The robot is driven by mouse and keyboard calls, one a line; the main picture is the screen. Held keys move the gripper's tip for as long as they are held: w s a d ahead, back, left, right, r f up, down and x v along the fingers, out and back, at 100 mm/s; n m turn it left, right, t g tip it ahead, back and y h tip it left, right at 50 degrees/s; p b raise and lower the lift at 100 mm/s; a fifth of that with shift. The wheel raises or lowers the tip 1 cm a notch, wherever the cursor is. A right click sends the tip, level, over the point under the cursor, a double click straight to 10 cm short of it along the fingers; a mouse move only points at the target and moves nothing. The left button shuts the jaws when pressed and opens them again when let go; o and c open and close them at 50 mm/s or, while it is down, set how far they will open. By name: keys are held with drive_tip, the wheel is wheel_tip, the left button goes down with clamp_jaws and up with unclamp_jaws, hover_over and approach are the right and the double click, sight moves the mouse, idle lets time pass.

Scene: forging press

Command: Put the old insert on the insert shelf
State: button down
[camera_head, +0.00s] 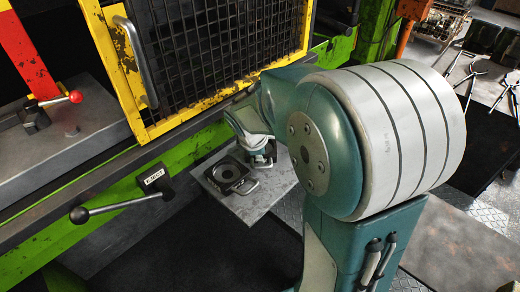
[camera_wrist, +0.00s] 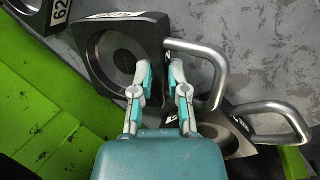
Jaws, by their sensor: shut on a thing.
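The insert shelf (camera_head: 217,199) is a grey plate in front of the press. A dark insert (camera_head: 232,169) with a round opening and a metal handle lies on it. My gripper (camera_head: 264,160) is over the shelf's far part, with a dark piece beneath it, largely hidden by my arm. I cannot tell whether this insert touches the shelf. Another insert (camera_wrist: 222,130) with a handle lies close at lower right.
A further dark piece with a white number label (camera_wrist: 60,13) is cut off at upper left in the wrist view. The yellow-framed mesh guard (camera_head: 130,75) stands beside the shelf. An eject lever (camera_head: 115,206) sticks out left of it.

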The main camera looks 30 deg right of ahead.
drive_tip(key=shift+w+r, duration=0.1)
drive_tip(key=c, duration=0.6)
unclamp_jaws()
drive_tip(key=shift+c, duration=0.2)
drive_tip(key=v, duration=1.2)
drive_tip(key=s+a+m+t+y, duration=0.1)
drive_tip(key=s+a+m, duration=0.2)
drive_tip(key=s+m, duration=0.3)
drive_tip(key=s+a+m+t+y, duration=0.2)
drive_tip(key=s+m, duration=0.4)
drive_tip(key=s, duration=0.4)
drive_tip(key=shift+a+r, duration=0.2)
drive_tip(key=shift+a, duration=0.5)
